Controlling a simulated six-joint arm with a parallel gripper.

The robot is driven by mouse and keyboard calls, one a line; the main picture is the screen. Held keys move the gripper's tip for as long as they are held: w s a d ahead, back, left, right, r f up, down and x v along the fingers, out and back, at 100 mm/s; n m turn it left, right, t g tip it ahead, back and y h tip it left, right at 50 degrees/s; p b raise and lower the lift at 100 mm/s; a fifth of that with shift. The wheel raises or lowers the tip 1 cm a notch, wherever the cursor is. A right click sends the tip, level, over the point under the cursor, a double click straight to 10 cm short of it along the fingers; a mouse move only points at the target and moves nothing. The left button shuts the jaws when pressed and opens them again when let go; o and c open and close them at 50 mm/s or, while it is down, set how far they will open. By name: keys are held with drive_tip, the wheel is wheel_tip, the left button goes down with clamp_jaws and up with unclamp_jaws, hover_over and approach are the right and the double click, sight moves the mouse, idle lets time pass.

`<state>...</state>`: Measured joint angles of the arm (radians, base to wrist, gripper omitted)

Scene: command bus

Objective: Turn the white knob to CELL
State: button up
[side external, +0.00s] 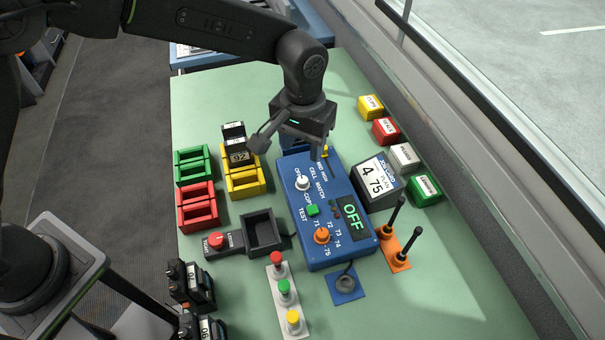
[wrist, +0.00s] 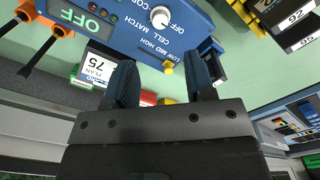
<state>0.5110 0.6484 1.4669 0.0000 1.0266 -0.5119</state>
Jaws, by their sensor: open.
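The white knob (side external: 302,183) stands on the upper left part of the blue panel box (side external: 318,255), with OFF, CELL, MATCH and COPY printed around it. It also shows at the top of the wrist view (wrist: 159,17), near the OFF, CELL and MATCH print. Which label its pointer faces is too small to tell. My gripper (side external: 290,148) is open and empty, above the far end of the box and apart from the knob. In the wrist view my gripper's fingers (wrist: 166,62) are spread wide, with the knob beyond their tips.
The box also carries an orange knob (side external: 322,235), a green button (side external: 312,210) and a display (side external: 352,213) reading OFF. A yellow switch (wrist: 168,67) by LOW MID HIGH is near my fingers. Yellow trays (side external: 245,184) with black blocks stand left; a plan card stand (side external: 377,182) stands right.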

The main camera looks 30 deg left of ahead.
sight(302, 179)
wheel_tip(302, 179, down, 10)
drive_tip(key=shift+r, duration=0.1)
idle(0.4)
clamp_jaws()
idle(0.4)
drive_tip(key=m, duration=0.5)
drive_tip(key=shift+m, duration=0.4)
drive_tip(key=m, duration=0.6)
